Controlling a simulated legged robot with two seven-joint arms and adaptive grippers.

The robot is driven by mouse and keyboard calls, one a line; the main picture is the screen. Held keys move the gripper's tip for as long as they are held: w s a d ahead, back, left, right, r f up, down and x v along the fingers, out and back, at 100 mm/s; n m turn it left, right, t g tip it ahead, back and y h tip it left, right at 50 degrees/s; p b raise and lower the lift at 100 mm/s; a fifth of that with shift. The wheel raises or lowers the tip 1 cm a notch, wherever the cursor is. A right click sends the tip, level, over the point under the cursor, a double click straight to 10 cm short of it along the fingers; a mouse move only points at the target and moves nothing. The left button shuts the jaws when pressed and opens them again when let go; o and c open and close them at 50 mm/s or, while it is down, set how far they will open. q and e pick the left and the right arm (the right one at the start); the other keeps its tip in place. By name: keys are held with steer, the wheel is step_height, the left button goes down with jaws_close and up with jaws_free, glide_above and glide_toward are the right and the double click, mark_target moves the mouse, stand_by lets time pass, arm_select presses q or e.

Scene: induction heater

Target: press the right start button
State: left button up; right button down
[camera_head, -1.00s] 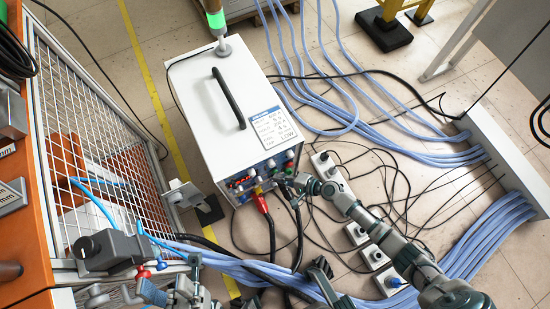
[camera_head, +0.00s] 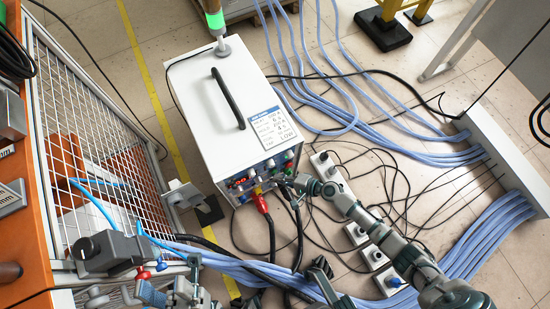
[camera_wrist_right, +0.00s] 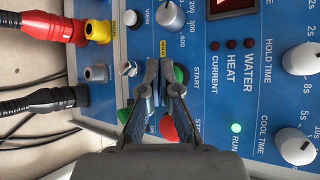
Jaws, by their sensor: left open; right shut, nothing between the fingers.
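The white induction heater (camera_head: 235,110) stands on the floor in the head view, its control panel (camera_head: 262,178) facing the bottom of the picture. In the right wrist view the blue panel (camera_wrist_right: 255,95) appears turned sideways. A green start button (camera_wrist_right: 181,75) lies beside the word START, partly behind my right gripper. A red button (camera_wrist_right: 168,128) is also partly covered. My right gripper (camera_wrist_right: 158,64) is shut and empty, its tips over the panel beside the green button; contact cannot be told. It also shows in the head view (camera_head: 292,181). My left gripper (camera_head: 180,287) is open at bottom left.
Red and black plugs (camera_wrist_right: 45,24) and their cables stick out at the panel's left in the wrist view. A small RUN light (camera_wrist_right: 236,128) glows green. Blue hoses (camera_head: 400,145) and white floor sockets (camera_head: 325,165) lie right of the heater. A wire-mesh fence (camera_head: 90,150) stands left.

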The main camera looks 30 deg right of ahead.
steer(key=shift+s, duration=0.4)
steer(key=shift+s, duration=0.15)
steer(key=shift+s+d+p, duration=0.1)
steer(key=shift+s+p, duration=0.3)
steer(key=shift+s, duration=2)
